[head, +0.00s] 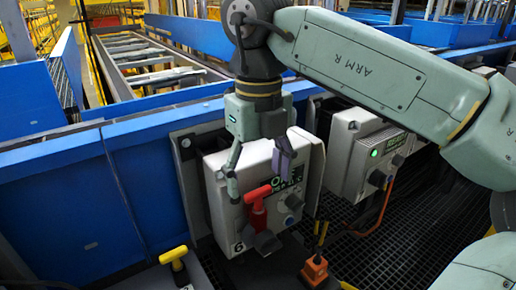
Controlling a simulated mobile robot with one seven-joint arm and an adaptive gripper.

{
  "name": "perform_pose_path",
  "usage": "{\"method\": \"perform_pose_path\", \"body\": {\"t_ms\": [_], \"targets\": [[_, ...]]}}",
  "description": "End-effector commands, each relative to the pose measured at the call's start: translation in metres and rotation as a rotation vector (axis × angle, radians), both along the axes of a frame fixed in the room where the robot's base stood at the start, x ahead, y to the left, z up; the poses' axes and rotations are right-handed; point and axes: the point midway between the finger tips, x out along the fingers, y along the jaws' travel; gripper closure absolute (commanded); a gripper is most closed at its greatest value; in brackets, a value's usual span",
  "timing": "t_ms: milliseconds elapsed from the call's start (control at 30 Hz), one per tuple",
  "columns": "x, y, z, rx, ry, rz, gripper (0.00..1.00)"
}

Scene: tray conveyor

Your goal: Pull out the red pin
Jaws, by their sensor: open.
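The red pin (258,203) has a T-shaped handle and stands in front of a grey control box (215,180). Its lower end meets a dark bracket (266,242) low on the box; how deep it sits is hidden. My gripper (258,181) points down in front of the box, just above the red handle. Its two fingers are spread apart, with nothing between them. The left finger hangs close to the left of the handle and the right finger is up to its right. I cannot tell whether either touches it.
A yellow T-handle (174,256) stands at the lower left. A second grey box (352,150) with a green light is on the right. An orange connector (315,270) and orange cable (383,212) lie near the front. A blue conveyor wall (65,200) runs behind.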

Motion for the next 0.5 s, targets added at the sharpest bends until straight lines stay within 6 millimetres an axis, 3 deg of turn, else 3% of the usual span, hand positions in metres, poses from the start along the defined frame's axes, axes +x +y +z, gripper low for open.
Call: {"method": "perform_pose_path", "body": {"t_ms": [200,500], "targets": [[0.000,0.000,-0.032,0.000,0.000,0.001,0.30],[0.000,0.001,-0.046,0.002,-0.001,0.001,0.30]]}}
